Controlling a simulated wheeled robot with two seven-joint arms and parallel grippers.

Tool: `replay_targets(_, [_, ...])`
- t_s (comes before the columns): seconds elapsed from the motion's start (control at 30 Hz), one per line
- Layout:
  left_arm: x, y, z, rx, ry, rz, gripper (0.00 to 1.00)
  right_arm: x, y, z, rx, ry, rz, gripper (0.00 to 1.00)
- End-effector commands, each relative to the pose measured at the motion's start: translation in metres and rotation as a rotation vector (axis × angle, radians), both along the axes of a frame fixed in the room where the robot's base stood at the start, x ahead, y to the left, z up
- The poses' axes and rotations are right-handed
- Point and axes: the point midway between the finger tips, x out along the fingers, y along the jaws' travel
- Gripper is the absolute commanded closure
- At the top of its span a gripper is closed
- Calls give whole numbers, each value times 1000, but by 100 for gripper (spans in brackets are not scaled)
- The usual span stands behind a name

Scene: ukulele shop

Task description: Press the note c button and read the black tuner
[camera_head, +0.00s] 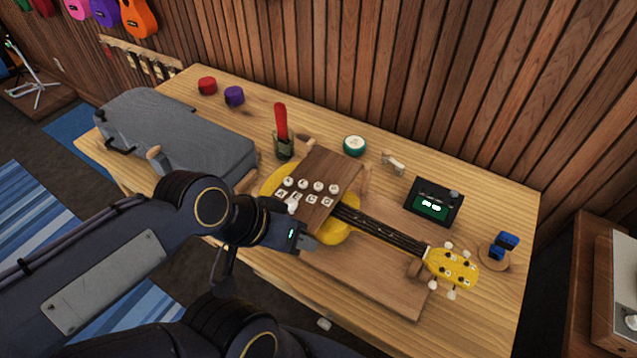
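A yellow ukulele (340,228) lies on a wooden board on the workbench. A brown wooden panel (335,164) sits over its body and carries a row of round white buttons (318,187) with white letter tiles (312,200) below them. The letters are too small to read surely. The black tuner (433,202) stands right of the panel, with a lit green screen and white marks that I cannot read. My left gripper (308,242) is just in front of the panel, near the letter tiles. Its fingers are seen edge-on, so their opening and any contact are unclear. My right gripper is not in view.
A grey case (175,135) lies on the bench's left. A cup with a red-handled tool (282,135), a teal round tin (354,145) and red (207,85) and purple (234,96) pieces stand behind. Blue blocks (503,246) sit at right. The bench's back right is fairly clear.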

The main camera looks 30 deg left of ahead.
Motion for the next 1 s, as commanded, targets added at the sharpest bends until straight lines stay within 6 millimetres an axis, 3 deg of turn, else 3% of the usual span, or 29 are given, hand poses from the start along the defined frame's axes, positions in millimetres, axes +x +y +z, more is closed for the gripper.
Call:
replay_targets(0.03, [0,0,0,0,0,0,83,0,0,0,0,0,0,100])
replay_targets(0.17, [0,0,0,0,0,0,100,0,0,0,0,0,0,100])
replay_targets(1.0, [0,0,0,0,0,0,100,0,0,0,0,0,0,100])
